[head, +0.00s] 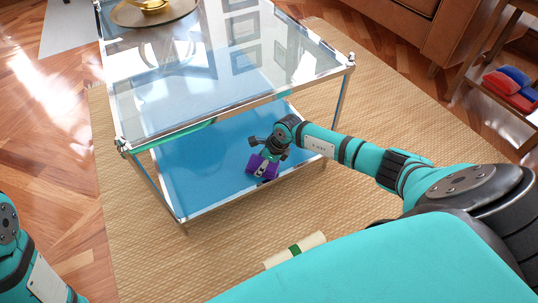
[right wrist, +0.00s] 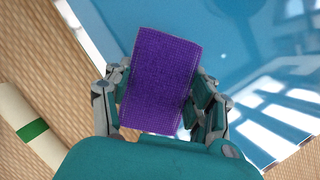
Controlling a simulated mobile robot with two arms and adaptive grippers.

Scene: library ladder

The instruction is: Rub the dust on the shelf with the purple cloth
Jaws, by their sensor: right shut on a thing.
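The purple cloth (head: 255,170) is a small textured block-like pad. It fills the middle of the right wrist view (right wrist: 162,80). My right gripper (head: 265,161) is shut on it, with fingers on both sides of the cloth in the right wrist view (right wrist: 162,92). The blue lower shelf (head: 195,165) of a glass-topped metal table lies below the cloth, which is over its front right part. I cannot tell whether the cloth touches the shelf. No dust stands out clearly on the shelf. My left arm shows at the lower left; its gripper is out of view.
The glass top (head: 180,100) and a metal leg (head: 341,100) stand close to my right arm. A tray (head: 180,12) with a gold bowl (head: 149,5) is on top. A cream roll with a green band (head: 294,250) lies on the woven rug (head: 130,225).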

